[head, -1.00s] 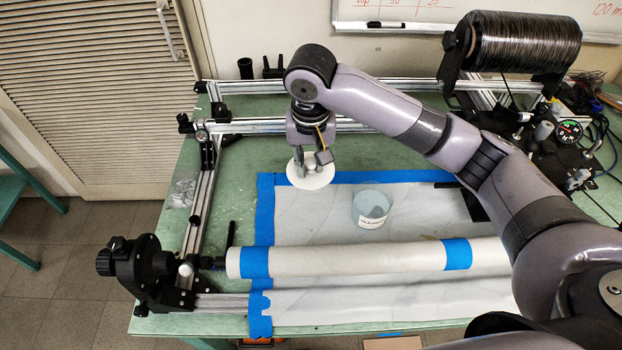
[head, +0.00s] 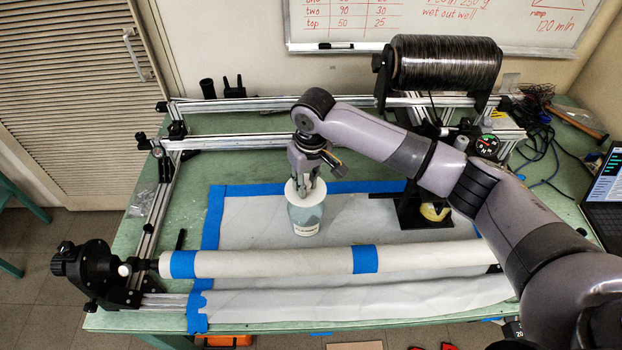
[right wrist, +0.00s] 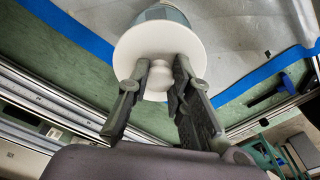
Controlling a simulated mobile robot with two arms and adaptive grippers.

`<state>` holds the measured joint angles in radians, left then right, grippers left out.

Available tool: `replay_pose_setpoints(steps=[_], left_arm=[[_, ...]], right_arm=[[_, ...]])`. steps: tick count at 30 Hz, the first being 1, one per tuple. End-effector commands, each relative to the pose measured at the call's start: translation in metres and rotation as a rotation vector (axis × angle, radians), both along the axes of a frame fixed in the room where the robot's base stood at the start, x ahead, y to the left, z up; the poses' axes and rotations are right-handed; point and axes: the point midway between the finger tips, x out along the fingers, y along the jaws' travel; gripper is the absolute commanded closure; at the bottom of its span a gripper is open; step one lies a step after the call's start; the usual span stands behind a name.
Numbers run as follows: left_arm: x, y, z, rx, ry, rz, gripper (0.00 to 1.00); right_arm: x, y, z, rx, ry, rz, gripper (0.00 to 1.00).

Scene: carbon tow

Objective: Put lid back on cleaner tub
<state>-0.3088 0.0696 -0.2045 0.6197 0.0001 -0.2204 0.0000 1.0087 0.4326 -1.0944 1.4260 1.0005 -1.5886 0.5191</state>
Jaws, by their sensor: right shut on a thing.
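The cleaner tub (head: 306,220) is a translucent blue-grey cup with a white label, upright on the white sheet behind the long roll. My right gripper (head: 304,187) is shut on the knob of the round white lid (head: 291,191), fingers pointing down. The lid covers the tub's mouth in the head view; I cannot tell whether it rests on the rim or is just above it. In the right wrist view the gripper's fingers (right wrist: 160,72) flank the knob of the lid (right wrist: 160,38), with the tub (right wrist: 163,13) partly hidden behind it. My left gripper is not in view.
A white roll (head: 280,259) with blue tape bands lies in front of the tub. A black stand with a yellow tape roll (head: 434,211) is to the right. Metal rails (head: 240,142) and a black tow spool (head: 445,62) are behind. The sheet left of the tub is clear.

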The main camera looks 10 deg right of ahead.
Motion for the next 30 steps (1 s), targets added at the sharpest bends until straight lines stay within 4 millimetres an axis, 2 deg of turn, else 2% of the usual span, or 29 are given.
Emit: replay_pose_setpoints(steps=[1,3,7,11,17,24,30], left_arm=[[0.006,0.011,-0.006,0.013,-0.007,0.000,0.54],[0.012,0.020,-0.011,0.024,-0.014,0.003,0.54],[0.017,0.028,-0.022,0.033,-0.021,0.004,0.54],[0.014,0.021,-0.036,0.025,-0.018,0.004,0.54],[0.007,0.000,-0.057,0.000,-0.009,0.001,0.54],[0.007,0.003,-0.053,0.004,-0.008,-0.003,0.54],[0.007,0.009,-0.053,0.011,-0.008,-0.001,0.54]], right_arm=[[0.000,0.000,-0.005,-0.001,0.000,0.000,0.96],[0.000,-0.001,-0.009,-0.001,0.000,-0.001,0.96],[0.000,-0.001,-0.018,-0.001,0.000,-0.002,0.96],[0.000,-0.001,-0.028,-0.001,0.000,-0.003,0.96],[0.000,-0.001,-0.043,-0.002,0.000,-0.003,0.96],[0.000,-0.001,-0.057,-0.001,0.002,-0.004,0.96],[0.000,-0.001,-0.061,-0.001,0.000,-0.003,0.96]])
